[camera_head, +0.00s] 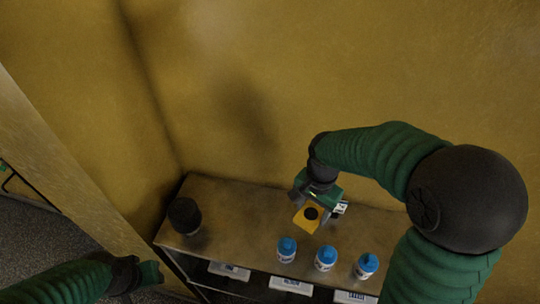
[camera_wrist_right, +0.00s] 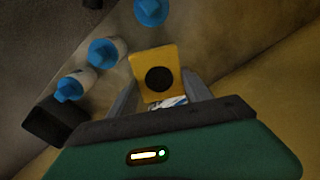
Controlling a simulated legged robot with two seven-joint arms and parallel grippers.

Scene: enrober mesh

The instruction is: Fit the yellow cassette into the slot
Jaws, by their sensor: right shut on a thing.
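The yellow cassette (camera_head: 301,222) has a black round spot on its face. My right gripper (camera_head: 312,205) is shut on it, over the right-middle of the bench. In the right wrist view the cassette (camera_wrist_right: 152,59) sits between the two grey fingers. A small white printed piece (camera_head: 341,208) shows beside the gripper; I cannot tell whether it belongs to the cassette or the bench. I cannot make out the slot. My left gripper (camera_head: 148,275) is low at the left, away from the bench; its jaws are too dark to read.
Three white jars with blue lids (camera_head: 287,249) (camera_head: 326,258) (camera_head: 367,265) stand along the bench's front edge. A dark round object (camera_head: 185,215) stands at the bench's left end. Labelled white boxes (camera_head: 230,271) are below. The bench top (camera_head: 240,205) is clear at left-middle; a yellow wall (camera_head: 250,80) rises behind.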

